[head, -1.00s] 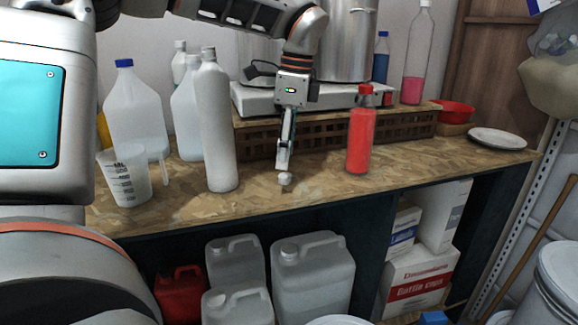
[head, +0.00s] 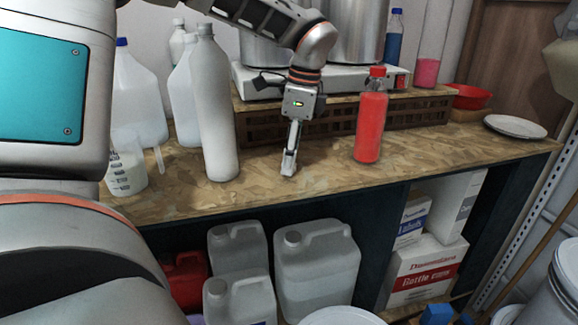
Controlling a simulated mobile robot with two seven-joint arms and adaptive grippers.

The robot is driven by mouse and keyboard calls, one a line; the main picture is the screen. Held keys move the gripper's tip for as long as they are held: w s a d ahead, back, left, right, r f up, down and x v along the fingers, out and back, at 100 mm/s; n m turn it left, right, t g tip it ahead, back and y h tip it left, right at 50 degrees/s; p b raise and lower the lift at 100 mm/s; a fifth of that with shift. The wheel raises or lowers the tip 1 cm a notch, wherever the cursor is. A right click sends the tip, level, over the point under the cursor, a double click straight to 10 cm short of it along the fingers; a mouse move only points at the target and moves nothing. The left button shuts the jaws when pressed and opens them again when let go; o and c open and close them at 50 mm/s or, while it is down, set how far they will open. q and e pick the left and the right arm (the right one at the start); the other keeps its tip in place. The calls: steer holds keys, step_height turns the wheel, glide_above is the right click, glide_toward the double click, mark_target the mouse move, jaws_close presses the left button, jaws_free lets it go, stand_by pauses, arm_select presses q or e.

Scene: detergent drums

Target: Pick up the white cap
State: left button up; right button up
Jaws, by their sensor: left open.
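My left gripper (head: 289,165) points down at the wooden counter (head: 330,183), between the white bottle and the red bottle. Its fingers are open, and the gap between them is too small to see well. The tips are at or just above the counter. I cannot make out a loose white cap apart from the pale fingertips; it may be hidden by them. My right gripper is out of view.
The red bottle (head: 370,120) stands to the right of the gripper. A slatted wooden riser (head: 280,130) is behind it. A measuring cup (head: 128,170) and jugs stand at left. A white plate (head: 515,126) lies at right. Containers (head: 315,270) stand below.

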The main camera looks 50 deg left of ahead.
arm_select(q)
steer(key=shift+f, duration=0.3)
steer(key=c, duration=0.8)
steer(key=shift+r, duration=0.15)
